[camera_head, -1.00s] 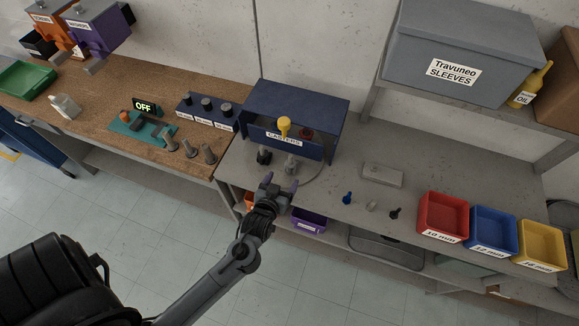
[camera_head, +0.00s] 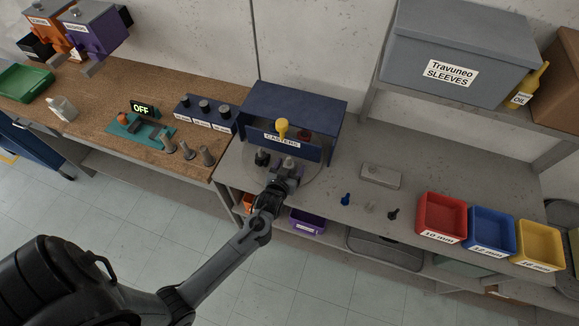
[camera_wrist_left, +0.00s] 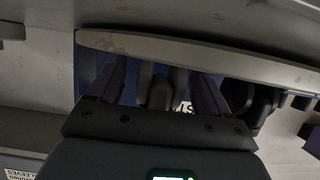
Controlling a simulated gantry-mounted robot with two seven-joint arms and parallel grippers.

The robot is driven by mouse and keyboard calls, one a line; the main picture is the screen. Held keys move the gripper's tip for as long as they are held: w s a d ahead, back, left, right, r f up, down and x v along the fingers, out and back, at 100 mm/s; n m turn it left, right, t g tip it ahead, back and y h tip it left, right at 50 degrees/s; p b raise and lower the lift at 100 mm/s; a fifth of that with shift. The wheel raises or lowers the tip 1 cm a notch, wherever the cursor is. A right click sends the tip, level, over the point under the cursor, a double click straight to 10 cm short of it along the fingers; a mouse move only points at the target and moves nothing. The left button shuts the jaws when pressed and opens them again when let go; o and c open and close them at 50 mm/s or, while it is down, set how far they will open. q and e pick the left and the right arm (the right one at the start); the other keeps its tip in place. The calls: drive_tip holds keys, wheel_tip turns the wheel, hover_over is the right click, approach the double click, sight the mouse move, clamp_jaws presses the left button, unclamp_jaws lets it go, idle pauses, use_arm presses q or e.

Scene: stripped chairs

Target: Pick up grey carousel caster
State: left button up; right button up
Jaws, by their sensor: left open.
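The grey caster (camera_head: 289,161) stands on the front of the round grey carousel plate (camera_head: 314,174), before the dark blue housing (camera_head: 318,107) labelled CASTERS. My left gripper (camera_head: 286,173) is at the caster, its fingers pointing toward the housing. In the left wrist view the open fingers (camera_wrist_left: 158,86) lie on either side of a grey form that looks like the caster (camera_wrist_left: 160,93). Whether they touch it I cannot tell. The plate edge (camera_wrist_left: 190,48) crosses that view above the fingers. My right gripper is not in view.
A black caster (camera_head: 262,158) stands just left of the grey one. A yellow caster (camera_head: 282,127) and a red one (camera_head: 304,135) are farther back. Small blue, grey and black parts lie right of the carousel; red (camera_head: 442,216), blue and yellow bins stand farther right.

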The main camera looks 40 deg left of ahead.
use_arm(q)
drive_tip(key=c, duration=1)
drive_tip(key=shift+c, duration=0.5)
drive_tip(key=shift+r, duration=0.1)
